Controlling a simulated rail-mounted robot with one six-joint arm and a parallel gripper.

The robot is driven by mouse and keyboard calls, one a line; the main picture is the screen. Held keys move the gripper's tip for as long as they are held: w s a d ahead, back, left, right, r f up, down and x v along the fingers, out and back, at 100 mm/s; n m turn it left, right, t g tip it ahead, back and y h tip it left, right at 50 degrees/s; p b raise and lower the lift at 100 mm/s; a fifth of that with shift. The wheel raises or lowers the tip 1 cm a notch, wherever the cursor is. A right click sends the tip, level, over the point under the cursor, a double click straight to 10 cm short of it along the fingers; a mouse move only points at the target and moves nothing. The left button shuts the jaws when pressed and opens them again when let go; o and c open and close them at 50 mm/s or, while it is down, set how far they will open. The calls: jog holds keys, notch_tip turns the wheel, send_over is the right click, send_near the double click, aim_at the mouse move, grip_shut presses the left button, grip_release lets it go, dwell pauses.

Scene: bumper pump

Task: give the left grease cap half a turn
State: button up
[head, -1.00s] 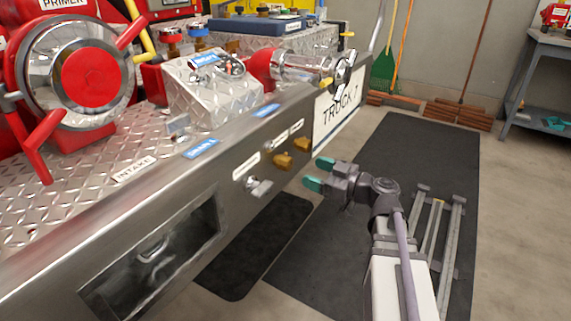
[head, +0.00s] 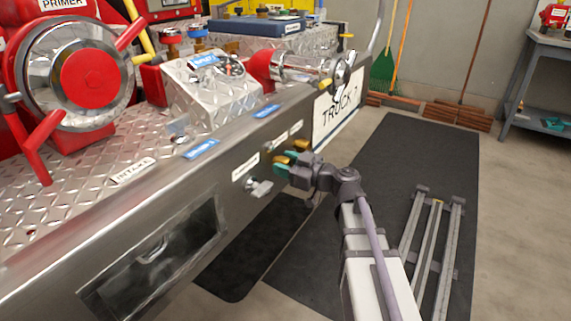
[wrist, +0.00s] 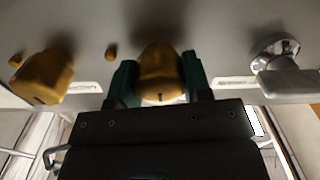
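Two brass grease caps stick out of the steel panel's front face. The left grease cap (head: 283,160) is nearest the silver lever knob; the other cap (head: 301,146) is to its right. My gripper (head: 287,163) is at the left cap, its teal fingers on either side of it. In the wrist view the order is reversed: the left cap (wrist: 160,75) sits between the fingers (wrist: 160,85), and the other cap (wrist: 42,78) is at the left. The fingers look very close to the cap's sides; I cannot tell whether they touch it.
The silver lever knob (head: 259,187) is beside the left cap and shows at the right in the wrist view (wrist: 285,70). A recessed opening (head: 155,255) is lower left on the panel. A chrome outlet with a handle (head: 342,78) is above right.

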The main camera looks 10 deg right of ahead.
jog(key=c, duration=0.4)
